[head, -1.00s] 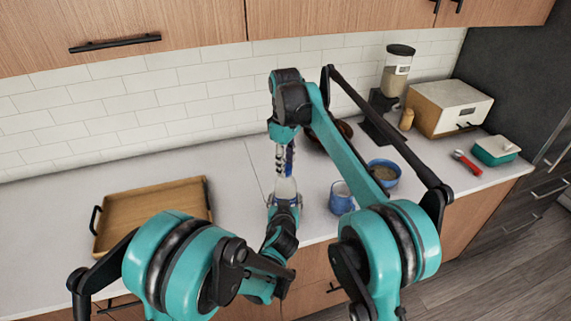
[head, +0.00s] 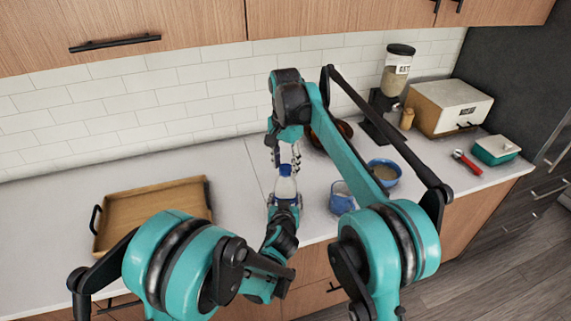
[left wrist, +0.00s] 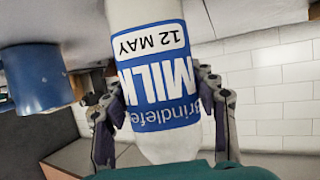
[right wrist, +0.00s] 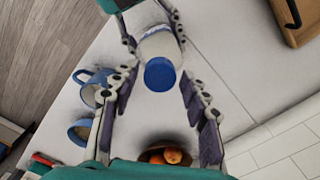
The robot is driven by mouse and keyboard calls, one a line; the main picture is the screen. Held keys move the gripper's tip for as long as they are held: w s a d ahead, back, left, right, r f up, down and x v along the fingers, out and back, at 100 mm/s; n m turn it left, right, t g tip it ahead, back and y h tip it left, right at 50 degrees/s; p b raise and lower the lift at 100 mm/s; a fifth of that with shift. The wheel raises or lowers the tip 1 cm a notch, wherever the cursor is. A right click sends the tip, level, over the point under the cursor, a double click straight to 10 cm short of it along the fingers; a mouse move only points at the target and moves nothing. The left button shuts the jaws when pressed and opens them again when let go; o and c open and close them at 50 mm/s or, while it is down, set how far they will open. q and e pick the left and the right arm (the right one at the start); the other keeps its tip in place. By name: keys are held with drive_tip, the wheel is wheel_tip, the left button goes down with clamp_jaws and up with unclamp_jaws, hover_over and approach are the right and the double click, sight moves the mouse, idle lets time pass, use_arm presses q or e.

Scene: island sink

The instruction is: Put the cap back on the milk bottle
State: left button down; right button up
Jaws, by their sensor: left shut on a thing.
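The milk bottle (head: 285,188) is white with a blue label and stands at the counter's front. In the left wrist view its label (left wrist: 158,85) fills the middle, upside down. My left gripper (head: 285,203) is shut around the bottle's body, with a finger on each side. The blue cap (head: 285,170) sits on top of the bottle; the right wrist view shows the cap (right wrist: 160,74) from above over the bottle's mouth. My right gripper (head: 285,160) is open just above, its fingers apart on either side of the cap. Whether the cap is fully seated cannot be told.
A blue mug (head: 341,198) stands close right of the bottle, with a blue bowl (head: 385,171) behind it. A wooden tray (head: 150,212) lies at left. A bowl of oranges (right wrist: 165,156) is behind the right arm. The counter between tray and bottle is clear.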

drive_tip(key=shift+r, duration=2.25)
drive_tip(key=shift+c, duration=0.3)
drive_tip(key=n, duration=0.2)
drive_tip(key=r+n, duration=0.1)
drive_tip(key=n, duration=0.3)
drive_tip(key=shift+r+n, duration=0.3)
drive_tip(key=shift+n, duration=0.1)
drive_tip(key=n, duration=0.2)
drive_tip(key=r+n, duration=0.1)
drive_tip(key=n, duration=0.3)
drive_tip(key=r+n, duration=0.1)
drive_tip(key=n, duration=0.2)
drive_tip(key=shift+f, duration=0.1)
drive_tip(key=shift+f, duration=3.95)
drive_tip(key=shift+c, duration=0.4)
